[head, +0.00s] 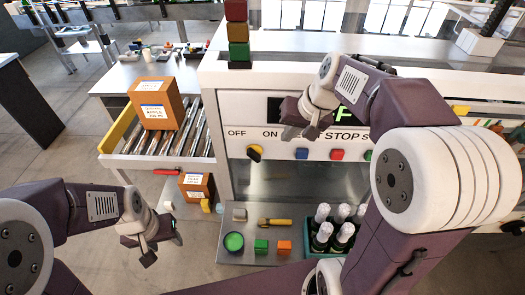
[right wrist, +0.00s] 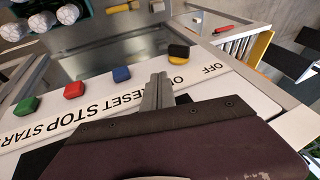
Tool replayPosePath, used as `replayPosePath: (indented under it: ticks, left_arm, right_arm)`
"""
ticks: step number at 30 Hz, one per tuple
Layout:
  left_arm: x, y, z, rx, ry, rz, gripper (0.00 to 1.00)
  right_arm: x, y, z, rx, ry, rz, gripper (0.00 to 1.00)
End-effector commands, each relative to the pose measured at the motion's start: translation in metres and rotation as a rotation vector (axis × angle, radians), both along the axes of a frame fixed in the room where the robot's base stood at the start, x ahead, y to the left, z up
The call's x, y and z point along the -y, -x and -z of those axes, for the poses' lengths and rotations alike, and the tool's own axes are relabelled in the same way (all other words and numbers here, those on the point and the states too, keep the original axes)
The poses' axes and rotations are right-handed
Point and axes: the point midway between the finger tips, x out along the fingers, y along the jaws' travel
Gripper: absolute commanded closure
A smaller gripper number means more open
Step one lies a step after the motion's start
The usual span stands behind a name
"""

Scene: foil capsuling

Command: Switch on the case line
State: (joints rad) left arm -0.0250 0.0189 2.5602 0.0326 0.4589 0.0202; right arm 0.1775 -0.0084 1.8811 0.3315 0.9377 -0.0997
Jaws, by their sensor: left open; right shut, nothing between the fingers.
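The control panel (head: 215,139) on the white machine has labels reading OFF, ON, STOP and more. A black and yellow knob (head: 254,152) sits below OFF and ON; which label it points to I cannot tell. The knob also shows in the right wrist view (right wrist: 179,51). My right gripper (head: 290,128) is in front of the panel at the lettering, its fingers shut and empty. In the right wrist view its fingertips (right wrist: 160,82) are beside the knob, apart from it in the picture. My left gripper (head: 148,256) is open and empty at lower left, away from the panel.
Blue (head: 302,154), red (head: 337,155) and green (head: 368,155) buttons line the panel right of the knob. A roller conveyor (head: 190,139) at left carries a carton (head: 157,103). A crate of bottles (head: 310,242) stands below. A stack light (head: 237,32) rises above the machine.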

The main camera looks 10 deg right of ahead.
Motion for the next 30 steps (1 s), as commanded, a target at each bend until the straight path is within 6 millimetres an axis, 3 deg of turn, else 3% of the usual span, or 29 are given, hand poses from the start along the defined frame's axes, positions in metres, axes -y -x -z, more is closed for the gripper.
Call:
replayPosePath:
  ticks: [10,23,30]
  left_arm:
    - [0.0,0.0,-0.002,0.0,0.0,0.0,0.5]
    - [0.0,0.0,-0.014,0.0,0.0,0.0,0.5]
    - [0.0,0.0,-0.026,0.0,0.0,0.0,0.5]
  right_arm:
    - [-0.003,-0.004,0.012,-0.005,-0.001,-0.001,1.0]
    - [-0.021,-0.038,0.094,-0.007,0.001,-0.001,1.0]
    - [-0.046,-0.045,0.112,-0.002,0.0,-0.003,1.0]
